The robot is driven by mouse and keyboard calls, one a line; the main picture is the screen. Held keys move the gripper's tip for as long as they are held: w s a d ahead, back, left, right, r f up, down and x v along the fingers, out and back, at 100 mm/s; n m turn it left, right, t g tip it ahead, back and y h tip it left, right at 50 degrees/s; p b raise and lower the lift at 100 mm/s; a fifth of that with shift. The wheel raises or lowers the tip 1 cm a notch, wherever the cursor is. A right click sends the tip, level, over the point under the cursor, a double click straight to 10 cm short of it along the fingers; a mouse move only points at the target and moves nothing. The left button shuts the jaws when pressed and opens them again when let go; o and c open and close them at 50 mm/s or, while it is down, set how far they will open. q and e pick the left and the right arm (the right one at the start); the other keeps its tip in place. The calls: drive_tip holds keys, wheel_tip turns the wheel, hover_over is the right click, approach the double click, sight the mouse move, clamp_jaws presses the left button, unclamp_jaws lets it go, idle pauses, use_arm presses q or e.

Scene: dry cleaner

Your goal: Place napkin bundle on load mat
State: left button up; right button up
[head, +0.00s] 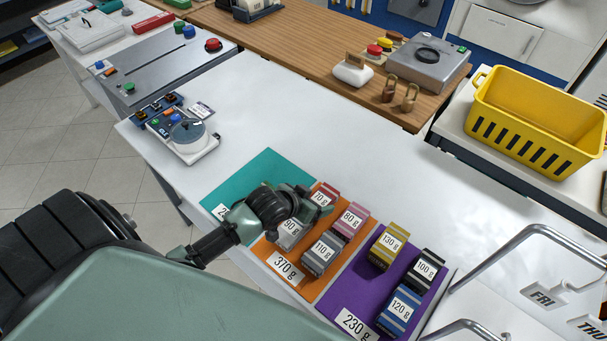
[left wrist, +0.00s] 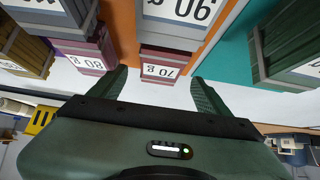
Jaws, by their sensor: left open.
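Napkin bundles with weight labels stand on coloured mats. My left gripper (head: 309,203) is open at the red 70 g bundle (head: 328,188). In the left wrist view the red bundle (left wrist: 166,53) lies ahead, between the spread fingers; contact is unclear. The orange mat (head: 262,250), labelled 370 g, also holds the pink 80 g (head: 352,214), grey 90 g (head: 290,236) and 110 g (head: 319,259) bundles. The purple mat (head: 357,292), labelled 230 g, holds yellow 130 g, black 100 g and blue 120 g bundles. The teal mat (head: 268,172) has its label partly hidden. My right gripper is out of view.
A dark green bundle (left wrist: 290,45) shows beside the red one in the left wrist view. A dial scale (head: 188,136) stands on the white table (head: 300,120), whose far middle is clear. A yellow basket (head: 535,125) and metal rails (head: 500,262) are at the right.

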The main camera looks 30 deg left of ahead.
use_arm(q)
drive_tip(key=v, duration=0.8)
drive_tip(key=shift+s+r, duration=0.25)
drive_tip(key=shift+r, duration=0.05)
drive_tip(key=shift+a, duration=0.1)
